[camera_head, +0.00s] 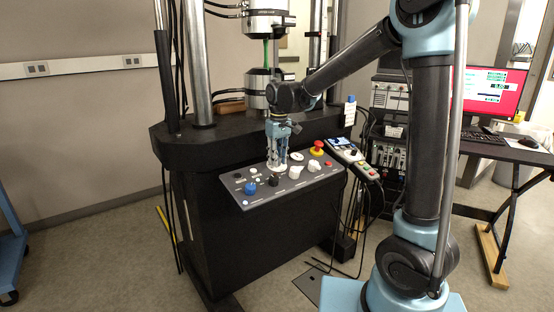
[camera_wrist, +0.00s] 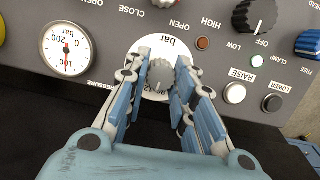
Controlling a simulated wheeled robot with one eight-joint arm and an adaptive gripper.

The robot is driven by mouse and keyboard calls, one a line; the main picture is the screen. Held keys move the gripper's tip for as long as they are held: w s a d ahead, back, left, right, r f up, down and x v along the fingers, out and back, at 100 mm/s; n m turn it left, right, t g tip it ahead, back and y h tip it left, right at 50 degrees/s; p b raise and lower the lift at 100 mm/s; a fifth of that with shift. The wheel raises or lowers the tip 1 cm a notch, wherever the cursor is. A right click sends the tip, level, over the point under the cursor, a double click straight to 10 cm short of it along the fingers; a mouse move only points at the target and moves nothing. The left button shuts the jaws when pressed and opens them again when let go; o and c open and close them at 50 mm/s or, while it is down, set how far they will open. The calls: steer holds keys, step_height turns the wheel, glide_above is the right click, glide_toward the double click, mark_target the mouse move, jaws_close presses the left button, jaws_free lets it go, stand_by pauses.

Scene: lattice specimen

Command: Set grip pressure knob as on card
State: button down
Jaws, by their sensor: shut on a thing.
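The grip pressure knob (camera_wrist: 160,75) is a grey knob on a round white dial (camera_wrist: 150,50) marked "bar". My gripper (camera_wrist: 160,83) has its two fingers on either side of the knob and is shut on it. In the head view my gripper (camera_head: 279,168) reaches down to the control panel (camera_head: 310,181), hiding the knob. The fingers cover much of the dial, so its setting cannot be read. A white pressure gauge (camera_wrist: 67,48) with a red needle is left of the dial in the wrist view.
Close to my fingers are the white RAISE button (camera_wrist: 235,93), the black LOWER button (camera_wrist: 271,103) and a red-brown lamp (camera_wrist: 203,43). A black rotary switch (camera_wrist: 262,14) and blue knob (camera_wrist: 309,43) lie beyond. A red emergency stop (camera_head: 317,148) and handset (camera_head: 352,158) are on the right.

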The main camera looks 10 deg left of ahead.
steer(key=shift+w+d, duration=0.15)
steer(key=shift+w, duration=0.05)
stand_by(0.3)
steer(key=c, duration=1.4)
jaws_free()
steer(key=shift+c, duration=0.2)
steer(key=shift+o, duration=0.6)
steer(key=shift+s, duration=0.1)
step_height(320, 180, up, 12)
steer(key=shift+s+d, duration=0.2)
steer(key=shift+d, duration=0.05)
